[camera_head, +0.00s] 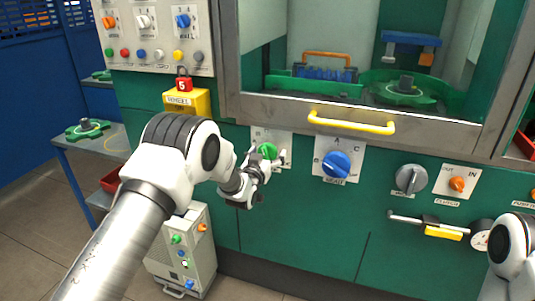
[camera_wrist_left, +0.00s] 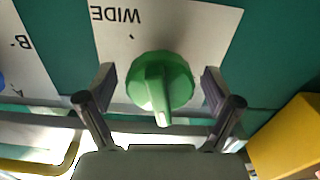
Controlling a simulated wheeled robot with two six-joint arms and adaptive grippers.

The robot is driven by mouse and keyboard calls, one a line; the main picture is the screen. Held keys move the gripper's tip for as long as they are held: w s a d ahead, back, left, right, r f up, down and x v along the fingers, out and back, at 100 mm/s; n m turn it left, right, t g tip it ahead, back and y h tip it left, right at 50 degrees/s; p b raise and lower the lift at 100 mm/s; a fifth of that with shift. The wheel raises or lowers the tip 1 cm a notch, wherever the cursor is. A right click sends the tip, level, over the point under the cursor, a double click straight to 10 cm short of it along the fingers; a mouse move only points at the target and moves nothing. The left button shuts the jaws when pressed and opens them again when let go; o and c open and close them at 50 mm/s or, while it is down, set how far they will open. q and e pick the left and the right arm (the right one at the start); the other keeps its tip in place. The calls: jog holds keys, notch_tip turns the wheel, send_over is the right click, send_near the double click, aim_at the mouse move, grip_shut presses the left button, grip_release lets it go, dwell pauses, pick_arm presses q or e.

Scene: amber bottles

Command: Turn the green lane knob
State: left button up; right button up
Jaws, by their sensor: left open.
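The green lane knob (camera_head: 267,151) sits on a white label plate on the green cabinet front, left of a larger blue knob (camera_head: 336,165). In the left wrist view the green knob (camera_wrist_left: 161,82) shows close up, with its raised grip bar pointing down the picture and the word WIDE on the plate, upside down. My left gripper (camera_head: 272,165) is at the knob. In the wrist view its two fingers (camera_wrist_left: 158,88) are open, one on each side of the knob, with gaps between. Only part of my right arm shows at the right edge; its gripper is out of view.
A yellow handle (camera_head: 351,122) juts out above the blue knob. A grey knob (camera_head: 411,179) and an orange knob (camera_head: 457,184) are to the right. A grey floor unit (camera_head: 183,250) stands below my left arm.

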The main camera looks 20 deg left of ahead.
pick_arm(q)
jog(key=shift+d, duration=0.1)
jog(key=shift+f, duration=0.1)
jog(key=c, duration=1.1)
jog(key=shift+c, duration=0.2)
jog(key=shift+n, duration=0.4)
jog(key=shift+n+b, duration=0.55)
jog(key=shift+n, duration=0.25)
jog(key=shift+n+b, duration=0.45)
jog(key=shift+n, duration=1.25)
